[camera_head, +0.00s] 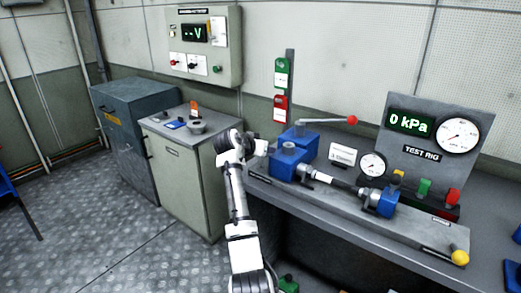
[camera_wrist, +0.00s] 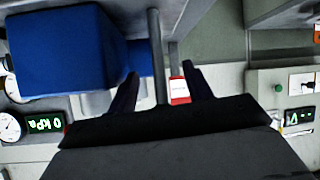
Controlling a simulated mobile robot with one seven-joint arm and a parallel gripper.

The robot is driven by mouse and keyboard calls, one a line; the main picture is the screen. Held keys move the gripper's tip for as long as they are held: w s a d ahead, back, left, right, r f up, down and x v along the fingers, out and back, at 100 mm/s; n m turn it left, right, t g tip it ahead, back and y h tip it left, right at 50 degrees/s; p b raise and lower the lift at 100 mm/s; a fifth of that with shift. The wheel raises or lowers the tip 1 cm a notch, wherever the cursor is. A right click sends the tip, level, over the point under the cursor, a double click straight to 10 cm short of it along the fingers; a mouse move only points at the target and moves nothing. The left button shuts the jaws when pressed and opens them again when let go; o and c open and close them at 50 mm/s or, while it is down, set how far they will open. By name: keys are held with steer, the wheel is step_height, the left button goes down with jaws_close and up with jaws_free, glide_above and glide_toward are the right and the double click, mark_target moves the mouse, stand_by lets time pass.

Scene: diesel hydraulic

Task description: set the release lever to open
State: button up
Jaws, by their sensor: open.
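A lever with a thin rod and a red ball knob (camera_head: 351,119) lies nearly level above the blue pump blocks (camera_head: 288,160) on the bench. I cannot read a label naming it as the release lever. A post behind carries a green tag (camera_head: 281,72) above a red tag (camera_head: 280,103); the red tag also shows in the wrist view (camera_wrist: 179,91). My gripper (camera_wrist: 160,70) is open, left of the blue blocks in the head view. In the wrist view a grey rod (camera_wrist: 156,50) appears between its fingers, with no visible contact. A large blue block (camera_wrist: 65,50) fills the left there.
The test rig panel (camera_head: 440,140) reads 0 kPa, with a gauge beside it. A cylinder, gauge, coloured switches and a yellow knob (camera_head: 460,257) sit along the bench. A grey cabinet (camera_head: 185,165) stands left of my arm.

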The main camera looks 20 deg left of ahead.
steer(key=b+v, duration=0.3)
steer(key=v, duration=1)
steer(key=shift+s+r+b, duration=0.25)
steer(key=shift+s+b, duration=0.1)
